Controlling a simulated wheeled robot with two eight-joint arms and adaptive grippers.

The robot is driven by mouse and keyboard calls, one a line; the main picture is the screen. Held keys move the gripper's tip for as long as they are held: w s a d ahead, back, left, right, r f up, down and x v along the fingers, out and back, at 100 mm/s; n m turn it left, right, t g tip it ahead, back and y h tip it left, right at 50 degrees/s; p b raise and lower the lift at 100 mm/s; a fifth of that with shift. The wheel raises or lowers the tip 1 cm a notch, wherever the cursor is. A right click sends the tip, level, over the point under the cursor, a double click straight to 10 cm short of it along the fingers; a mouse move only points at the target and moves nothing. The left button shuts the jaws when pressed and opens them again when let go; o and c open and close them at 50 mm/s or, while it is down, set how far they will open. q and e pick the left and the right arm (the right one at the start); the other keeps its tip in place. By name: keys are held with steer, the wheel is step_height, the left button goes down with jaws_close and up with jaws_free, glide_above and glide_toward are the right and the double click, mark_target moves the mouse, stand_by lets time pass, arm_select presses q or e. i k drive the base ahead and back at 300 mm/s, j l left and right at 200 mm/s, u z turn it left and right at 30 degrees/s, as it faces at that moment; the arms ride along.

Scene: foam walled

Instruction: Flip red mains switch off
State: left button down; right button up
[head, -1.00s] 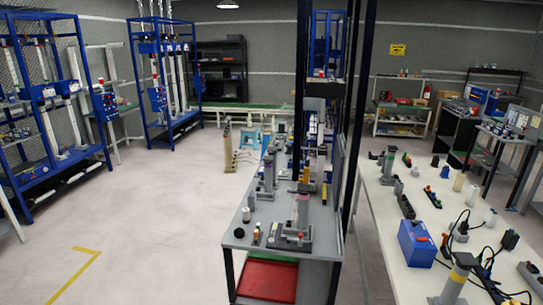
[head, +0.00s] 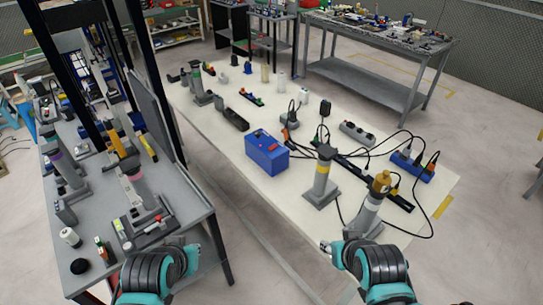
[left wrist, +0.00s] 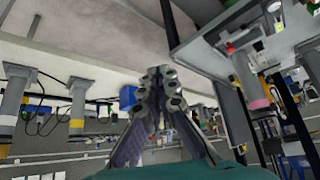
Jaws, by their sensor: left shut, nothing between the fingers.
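A blue box (head: 266,156) stands on the white table in the head view, with a small red part (head: 272,147) on top that looks like the switch. I cannot tell its position. A blue box also shows in the left wrist view (left wrist: 127,98), beyond the fingers. My left gripper (left wrist: 160,98) is shut and empty in the left wrist view, apart from the box. In the head view my left arm is at the bottom left, its fingers mostly hidden. My right arm is at the bottom, right of centre; a grey tip (head: 328,246) shows, but its jaws are unclear.
The white table (head: 228,150) also holds grey pillars (head: 323,176), a blue power strip (head: 412,166), black cables and several small items. A grey workbench (head: 190,196) with fixtures and a dark upright frame stands at the left. A gap separates the two tables.

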mark_target(273, 147)
steer(key=i+j+z, duration=0.55)
steer(key=i+j, duration=0.2)
steer(key=j, duration=0.15)
